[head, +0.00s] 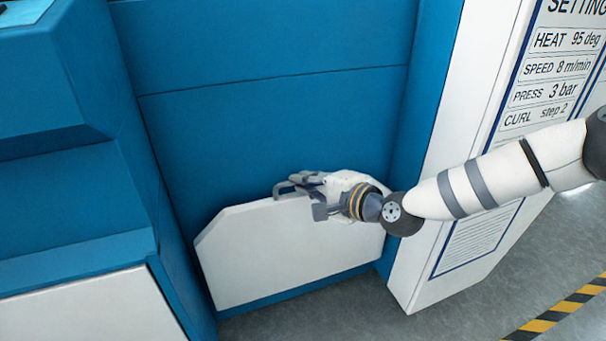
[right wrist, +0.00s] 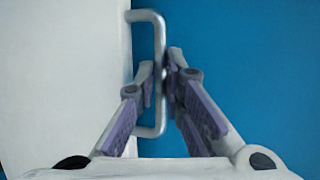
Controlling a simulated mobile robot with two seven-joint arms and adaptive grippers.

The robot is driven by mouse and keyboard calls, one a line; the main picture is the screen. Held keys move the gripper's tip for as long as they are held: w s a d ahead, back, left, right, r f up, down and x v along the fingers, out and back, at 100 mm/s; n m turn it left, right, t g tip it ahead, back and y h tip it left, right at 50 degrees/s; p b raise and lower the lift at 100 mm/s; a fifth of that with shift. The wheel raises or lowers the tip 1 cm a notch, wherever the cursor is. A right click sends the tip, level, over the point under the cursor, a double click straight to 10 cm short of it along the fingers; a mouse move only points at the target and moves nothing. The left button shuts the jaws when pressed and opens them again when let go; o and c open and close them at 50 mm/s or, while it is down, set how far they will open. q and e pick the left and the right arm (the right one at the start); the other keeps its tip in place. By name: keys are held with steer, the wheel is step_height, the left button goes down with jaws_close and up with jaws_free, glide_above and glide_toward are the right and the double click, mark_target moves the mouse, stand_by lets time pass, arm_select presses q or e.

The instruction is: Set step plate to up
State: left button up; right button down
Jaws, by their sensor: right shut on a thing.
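The step plate (head: 285,250) is a flat white panel with a cut-off top left corner. It stands nearly upright against the lower front of the blue machine. A grey metal handle (head: 285,188) sticks up at its top edge. My right gripper (head: 316,196) is at that edge, shut on the handle. In the right wrist view the handle (right wrist: 159,35) is a bar running between the two fingers of the gripper (right wrist: 160,82), with the white plate (right wrist: 60,80) to its left. The fingers hide part of the bar. My left gripper is not in view.
The blue machine front (head: 270,120) rises behind the plate. A stepped blue housing (head: 75,200) stands at left. A white side panel with a settings sign (head: 555,65) stands at right, close to my right arm. Grey floor (head: 330,318) is open in front, with a striped line (head: 550,318).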

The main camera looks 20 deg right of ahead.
steer(key=shift+f, duration=0.1)
steer(key=c, duration=2)
jaws_free()
steer(key=shift+o, duration=0.2)
steer(key=shift+s+d, duration=0.1)
steer(key=v, duration=1.1)
steer(key=shift+s+d, duration=0.2)
steer(key=shift+s, duration=0.15)
